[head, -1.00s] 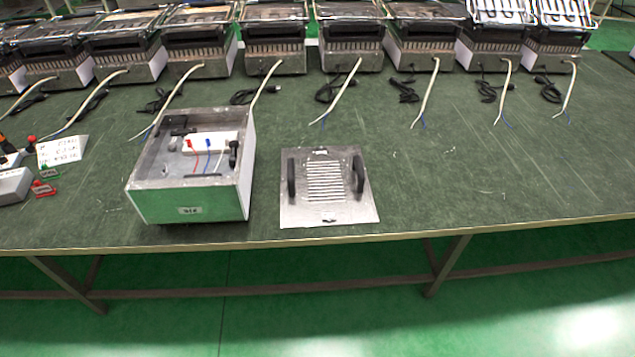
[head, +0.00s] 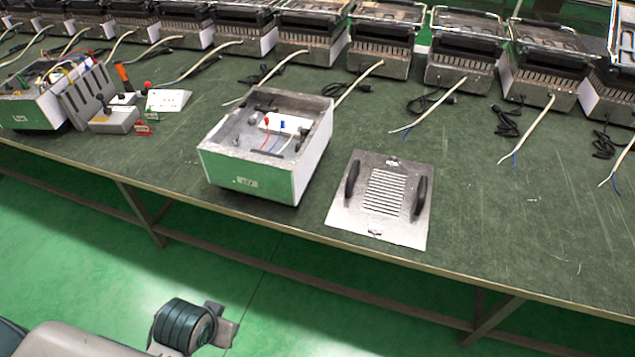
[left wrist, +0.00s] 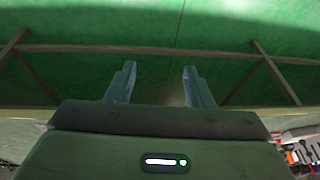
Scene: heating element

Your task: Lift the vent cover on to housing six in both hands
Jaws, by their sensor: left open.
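The vent cover (head: 384,192) is a flat metal plate with slots and two black handles. It lies on the green table, to the right of an open housing (head: 258,172). The housing has a green front with a small label that I cannot read, and wires and a white block inside. My left arm shows at the lower left of the head view; its gripper end is not clear there. In the left wrist view my left gripper (left wrist: 160,88) is open and empty, with the table's underside frame and green floor ahead. My right gripper is not in view.
The long green table (head: 480,215) has free room right of the cover. A row of grill machines (head: 385,40) with loose cables stands along the back. Another open box (head: 38,105), a grey block (head: 115,122) and a white card (head: 170,101) are at the left.

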